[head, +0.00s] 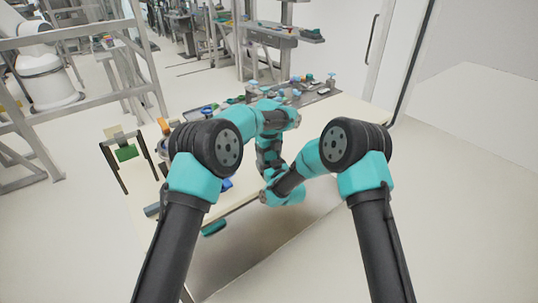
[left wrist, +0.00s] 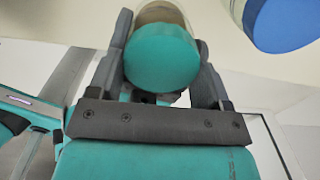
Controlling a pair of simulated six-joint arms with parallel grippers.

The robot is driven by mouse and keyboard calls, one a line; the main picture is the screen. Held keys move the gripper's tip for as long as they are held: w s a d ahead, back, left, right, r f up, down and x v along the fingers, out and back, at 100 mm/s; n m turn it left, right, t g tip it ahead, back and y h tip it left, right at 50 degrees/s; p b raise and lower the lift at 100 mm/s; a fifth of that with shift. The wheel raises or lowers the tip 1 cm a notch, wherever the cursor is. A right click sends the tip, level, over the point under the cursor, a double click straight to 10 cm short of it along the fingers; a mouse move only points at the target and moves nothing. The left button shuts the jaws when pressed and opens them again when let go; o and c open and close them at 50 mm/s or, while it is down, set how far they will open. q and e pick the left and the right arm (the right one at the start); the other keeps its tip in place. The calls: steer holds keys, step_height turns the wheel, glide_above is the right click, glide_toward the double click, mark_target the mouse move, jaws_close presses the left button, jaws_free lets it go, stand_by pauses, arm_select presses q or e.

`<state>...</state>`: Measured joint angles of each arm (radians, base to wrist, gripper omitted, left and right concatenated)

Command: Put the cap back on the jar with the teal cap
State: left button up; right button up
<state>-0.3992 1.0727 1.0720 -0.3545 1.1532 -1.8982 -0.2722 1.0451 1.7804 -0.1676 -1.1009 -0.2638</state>
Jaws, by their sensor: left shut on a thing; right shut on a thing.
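The teal cap (left wrist: 162,58) is between the two grey fingers of my left gripper (left wrist: 158,32) in the left wrist view. My left gripper is shut on it. The jar (left wrist: 163,13), clear and amber-tinted, shows just beyond the cap, close to it and partly hidden by it. I cannot tell whether the cap is seated on the jar. In the head view, my arms hide the cap and jar, and neither gripper can be made out. My right arm reaches in from the right, low beside the left one.
A blue round cap (left wrist: 285,22) stands nearby at the upper right of the left wrist view. The pale table (head: 345,112) has several small things along its back edge (head: 318,95). A dark-framed stand with a green piece (head: 126,153) is at the left. The table's right part is clear.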

arm_select(q)
steer(key=shift+a+f, duration=0.1)
steer(key=shift+f, duration=0.75)
arm_select(e)
steer(key=shift+w+a+r, duration=0.1)
steer(key=shift+a+r, duration=0.05)
steer(key=shift+r, duration=0.45)
arm_select(q)
steer(key=o, duration=0.6)
steer(key=shift+o, duration=0.2)
steer(key=shift+r, duration=0.1)
step_height(320, 180, up, 4)
steer(key=shift+f, duration=0.25)
arm_select(e)
steer(key=shift+f, duration=0.1)
arm_select(q)
steer(key=shift+r, duration=0.45)
arm_select(e)
steer(key=shift+f, duration=0.15)
arm_select(q)
steer(key=shift+r, duration=0.1)
steer(key=c, duration=1.2)
arm_select(e)
steer(key=shift+f, duration=0.1)
arm_select(q)
steer(key=shift+f, duration=0.7)
